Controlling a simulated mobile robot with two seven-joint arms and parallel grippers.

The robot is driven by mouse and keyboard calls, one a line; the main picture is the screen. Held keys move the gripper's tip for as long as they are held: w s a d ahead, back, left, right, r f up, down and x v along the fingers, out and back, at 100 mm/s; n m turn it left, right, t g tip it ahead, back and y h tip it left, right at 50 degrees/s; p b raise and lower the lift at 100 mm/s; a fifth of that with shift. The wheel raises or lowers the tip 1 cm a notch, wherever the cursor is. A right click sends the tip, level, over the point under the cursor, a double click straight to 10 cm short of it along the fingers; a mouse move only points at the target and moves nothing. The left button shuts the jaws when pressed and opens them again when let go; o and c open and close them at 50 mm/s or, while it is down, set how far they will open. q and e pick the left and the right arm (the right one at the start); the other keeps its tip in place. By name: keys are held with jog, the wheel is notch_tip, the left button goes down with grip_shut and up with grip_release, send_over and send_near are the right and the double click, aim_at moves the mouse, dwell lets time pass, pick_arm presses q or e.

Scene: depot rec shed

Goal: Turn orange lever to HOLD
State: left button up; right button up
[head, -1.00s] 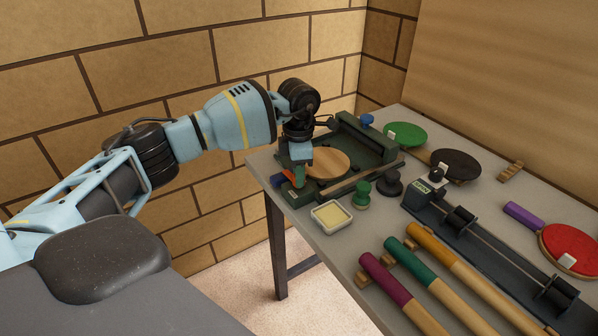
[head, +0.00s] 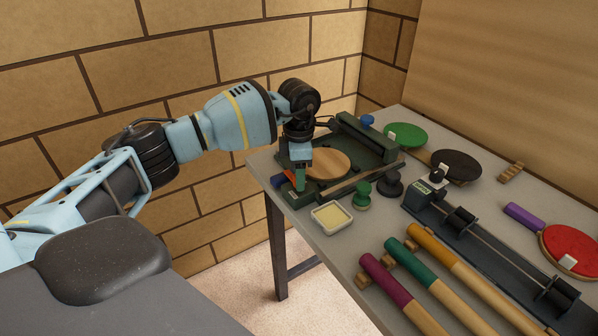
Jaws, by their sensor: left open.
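The orange lever (head: 290,177) shows as a small patch at the left front corner of the dark green fixture (head: 378,152) on the table. My left gripper (head: 300,180) points down right at the lever and hides most of it. Its jaws are open; I cannot tell whether they touch the lever. No HOLD mark is readable from here. A round wooden disc (head: 328,164) lies in the fixture just right of the gripper. My right gripper is not in view.
A dish with a pale yellow block (head: 333,216), a green knob (head: 362,194) and a dark knob (head: 390,184) stand close by. Paddles, including a green one (head: 407,136), a rail device (head: 470,225) and coloured handles (head: 385,278) fill the table's right side.

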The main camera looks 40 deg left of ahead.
pick_arm(q)
jog(key=shift+r, duration=3.9)
jog(key=shift+f, duration=0.1)
